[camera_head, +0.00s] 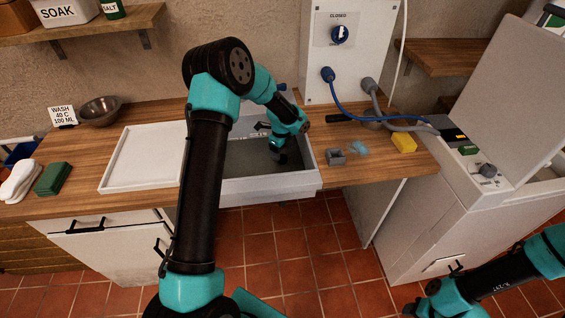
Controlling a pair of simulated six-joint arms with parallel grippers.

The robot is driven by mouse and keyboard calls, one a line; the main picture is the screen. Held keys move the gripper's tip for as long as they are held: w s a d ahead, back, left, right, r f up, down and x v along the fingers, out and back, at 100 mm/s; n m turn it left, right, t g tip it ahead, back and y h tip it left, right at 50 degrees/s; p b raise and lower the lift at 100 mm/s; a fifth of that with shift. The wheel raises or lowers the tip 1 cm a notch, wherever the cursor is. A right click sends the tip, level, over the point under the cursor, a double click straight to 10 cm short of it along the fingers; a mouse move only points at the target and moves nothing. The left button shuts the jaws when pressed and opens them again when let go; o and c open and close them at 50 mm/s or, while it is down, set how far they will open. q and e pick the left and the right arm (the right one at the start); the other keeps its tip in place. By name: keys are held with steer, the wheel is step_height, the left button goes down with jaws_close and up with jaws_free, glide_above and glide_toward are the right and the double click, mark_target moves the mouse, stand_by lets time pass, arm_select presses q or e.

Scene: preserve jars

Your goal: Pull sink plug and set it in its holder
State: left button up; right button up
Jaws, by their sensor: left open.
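My left arm reaches over the grey sink (310,186), and its gripper (279,158) is low inside the basin near the right wall. The gripper is open; its fingertips are small and partly hidden by my wrist. I cannot make out the sink plug, and the basin floor under the gripper is partly covered. A small grey block with a recess (335,158), possibly the plug holder, sits on the counter just right of the sink. My right arm is at the lower right, away from the counter, and its gripper is too unclear to read.
A white drainboard (145,158) lies left of the sink. A pale blue item (357,147) and a yellow sponge (404,143) are on the right counter. A blue hose (350,113) runs from the wall panel (352,60) to the white machine (435,205).

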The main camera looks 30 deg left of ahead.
mark_target(283, 157)
arm_select(q)
step_height(283, 157, down, 5)
steer(key=shift+w+d+r, duration=0.1)
stand_by(0.6)
steer(key=c, duration=1)
steer(key=shift+r, duration=0.1)
step_height(283, 157, up, 10)
steer(key=shift+f, duration=0.1)
stand_by(0.3)
